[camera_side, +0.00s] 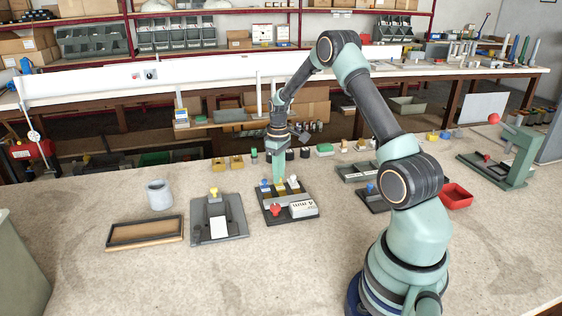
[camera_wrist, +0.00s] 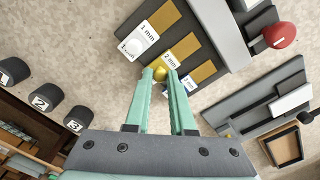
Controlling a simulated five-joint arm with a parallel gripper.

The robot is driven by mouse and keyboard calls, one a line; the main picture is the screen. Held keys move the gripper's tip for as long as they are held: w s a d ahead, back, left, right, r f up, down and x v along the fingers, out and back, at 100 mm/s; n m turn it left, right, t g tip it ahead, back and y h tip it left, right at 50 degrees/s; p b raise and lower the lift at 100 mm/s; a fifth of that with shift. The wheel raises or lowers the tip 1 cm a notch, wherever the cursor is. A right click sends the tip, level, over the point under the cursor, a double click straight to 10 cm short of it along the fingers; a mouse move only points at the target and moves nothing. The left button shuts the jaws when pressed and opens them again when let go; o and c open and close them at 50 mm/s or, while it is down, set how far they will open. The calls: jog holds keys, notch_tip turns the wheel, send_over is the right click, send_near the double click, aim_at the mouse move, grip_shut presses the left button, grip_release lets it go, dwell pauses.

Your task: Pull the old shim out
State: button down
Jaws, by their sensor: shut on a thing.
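My gripper (camera_side: 278,179) points down over a dark block (camera_side: 270,213) with a row of coloured tabs. In the wrist view its fingers (camera_wrist: 160,76) are closed on a yellow tab (camera_wrist: 159,72) beside the "2 mm" label. Whether the yellow tab has lifted is hard to tell. Another yellow knob (camera_side: 213,192) sits on a grey fixture (camera_side: 237,214) to the left, with a white plate. No thing is marked as the old shim.
The dark block also carries a red knob (camera_side: 276,209) and a white "4 mm" piece (camera_side: 303,209). A dark-framed tray (camera_side: 145,242) and a grey cup (camera_side: 158,194) stand at left. A red bin (camera_side: 456,196) lies right of my arm.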

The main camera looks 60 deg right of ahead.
jog(key=shift+w+d, duration=0.25)
jog(key=c, duration=0.8)
grip_release()
jog(key=shift+s, duration=0.1)
notch_tip(320, 180, up, 12)
jog(key=shift+r, duration=0.1)
jog(key=shift+a, duration=0.1)
